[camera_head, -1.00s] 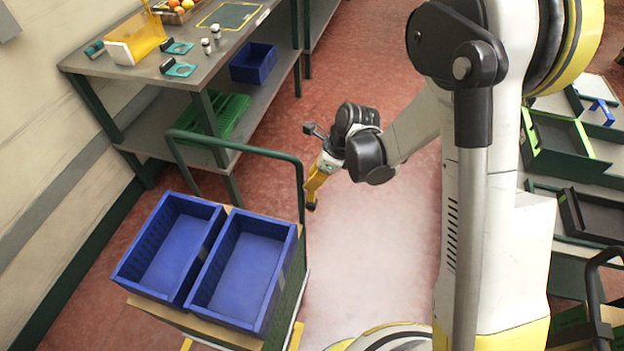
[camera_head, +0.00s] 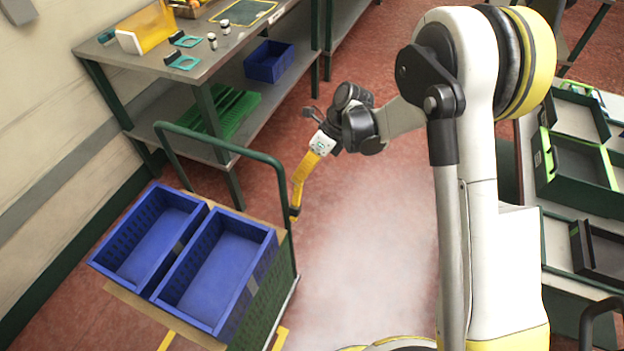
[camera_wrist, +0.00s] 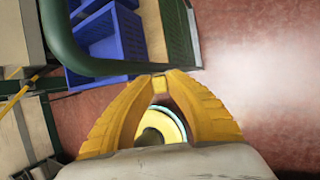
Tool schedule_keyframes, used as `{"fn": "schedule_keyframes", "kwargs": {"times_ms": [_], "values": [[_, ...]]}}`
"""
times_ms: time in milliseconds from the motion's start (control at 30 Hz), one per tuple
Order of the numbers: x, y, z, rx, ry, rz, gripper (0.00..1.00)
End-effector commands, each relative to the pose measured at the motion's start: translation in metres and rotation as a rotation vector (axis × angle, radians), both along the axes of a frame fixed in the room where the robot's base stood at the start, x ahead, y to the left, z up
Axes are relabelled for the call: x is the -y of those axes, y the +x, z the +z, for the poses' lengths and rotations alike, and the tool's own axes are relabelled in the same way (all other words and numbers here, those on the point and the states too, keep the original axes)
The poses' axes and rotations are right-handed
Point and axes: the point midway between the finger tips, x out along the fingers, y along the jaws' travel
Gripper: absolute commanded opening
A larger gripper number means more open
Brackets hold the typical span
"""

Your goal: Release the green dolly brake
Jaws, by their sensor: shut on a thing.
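The green dolly carries two blue crates; its green handle frame (camera_head: 222,145) stands at the crates' far side. The handle frame (camera_wrist: 62,45) also shows at the upper left in the wrist view. My gripper (camera_head: 294,212) has yellow fingers, pointing down, with the tips against the right post of the handle frame. In the wrist view my gripper (camera_wrist: 160,83) has its tips together just below the green bar, shut on a small part there. The fingers hide most of that part, and I cannot clearly tell the brake's shape.
The left crate (camera_head: 108,247) and the right crate (camera_head: 182,308) look empty. A grey bench (camera_head: 232,47) with a lower shelf stands behind the dolly. Dark green trays (camera_head: 578,165) lie on a surface at the right. Red floor is clear right of the dolly.

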Motion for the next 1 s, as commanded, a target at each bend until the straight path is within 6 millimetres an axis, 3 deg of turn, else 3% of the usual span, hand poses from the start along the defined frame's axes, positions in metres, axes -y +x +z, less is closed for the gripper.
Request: {"fn": "schedule_keyframes", "kwargs": {"times_ms": [300,800,833,900,1000], "values": [[0.006,0.011,-0.008,-0.118,0.038,0.000,0.00],[0.006,0.013,-0.009,-0.136,0.046,0.000,0.00],[0.006,0.013,-0.009,-0.136,0.046,0.000,0.22],[0.006,0.013,-0.009,-0.136,0.046,0.000,0.40],[0.006,0.013,-0.008,-0.136,0.046,0.000,0.40]]}}
